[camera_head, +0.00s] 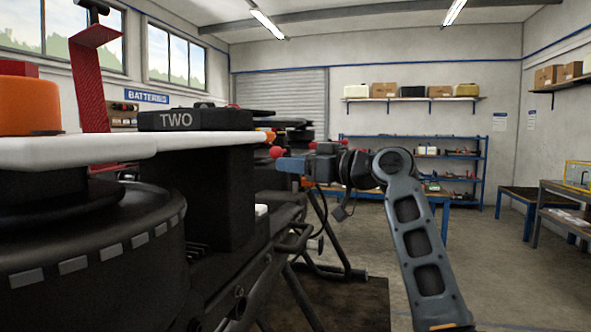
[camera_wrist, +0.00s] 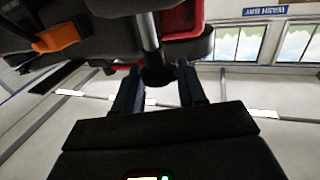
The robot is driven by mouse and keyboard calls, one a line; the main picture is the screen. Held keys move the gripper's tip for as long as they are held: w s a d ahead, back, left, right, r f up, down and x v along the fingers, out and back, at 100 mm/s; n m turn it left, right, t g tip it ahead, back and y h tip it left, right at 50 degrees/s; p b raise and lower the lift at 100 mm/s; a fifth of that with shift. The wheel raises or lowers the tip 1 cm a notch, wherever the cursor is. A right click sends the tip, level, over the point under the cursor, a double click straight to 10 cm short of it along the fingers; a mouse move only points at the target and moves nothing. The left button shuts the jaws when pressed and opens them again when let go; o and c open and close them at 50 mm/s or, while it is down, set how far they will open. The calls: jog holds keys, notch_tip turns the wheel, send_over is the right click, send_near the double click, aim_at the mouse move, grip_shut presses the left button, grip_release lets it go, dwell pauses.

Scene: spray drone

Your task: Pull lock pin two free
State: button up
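The black block marked "TWO" (camera_head: 195,119) sits on the white deck of the drone (camera_head: 80,150) at the left. A red ball knob (camera_head: 277,151) shows just left of my gripper (camera_head: 291,164), beside the drone's edge. I cannot tell whether this knob belongs to lock pin two. In the wrist view, a grey shaft (camera_wrist: 149,32) ends in a dark rounded knob (camera_wrist: 158,75) near the tips of my gripper (camera_wrist: 159,70). The fingers are apart, one on each side of the knob. Contact with it is not clear.
Blue shelving (camera_head: 487,160) is against the back wall, with a table (camera_head: 523,193) at the right. The floor (camera_head: 410,262) between shows open space.

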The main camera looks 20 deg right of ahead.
jog(key=shift+o, duration=1.4)
jog(key=shift+f, duration=0.1)
jog(key=b+v, duration=0.2)
jog(key=v, duration=0.5)
jog(key=shift+s+d, duration=0.25)
jog(key=shift+s, duration=0.05)
